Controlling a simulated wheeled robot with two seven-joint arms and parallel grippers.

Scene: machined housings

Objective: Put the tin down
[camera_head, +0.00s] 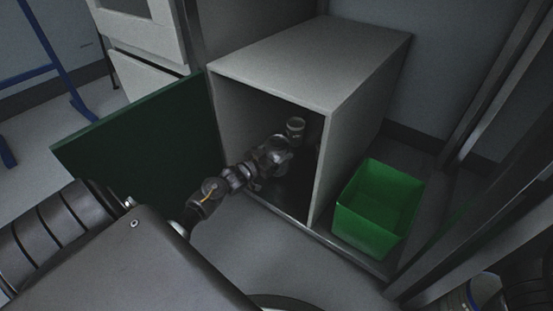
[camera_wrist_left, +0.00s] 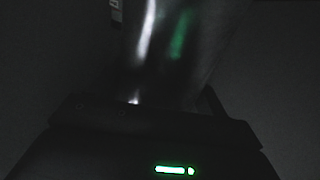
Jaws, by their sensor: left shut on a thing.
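The tin (camera_head: 296,126) is a small grey cylinder, held roughly upright inside the open front of the grey cabinet (camera_head: 318,65). My left gripper (camera_head: 287,141) reaches into the cabinet and is shut on the tin. In the dark left wrist view the tin (camera_wrist_left: 185,45) fills the upper middle as a shiny metal surface with a green reflection. The gap between the tin's base and the cabinet floor (camera_head: 290,195) is hidden by my gripper and shadow. My right gripper is not in view.
A dark green door (camera_head: 140,140) stands open at the cabinet's left. A bright green open bin (camera_head: 378,212) stands just right of the cabinet. Metal posts (camera_head: 490,215) rise at the far right. The cabinet's side walls and top enclose my left gripper closely.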

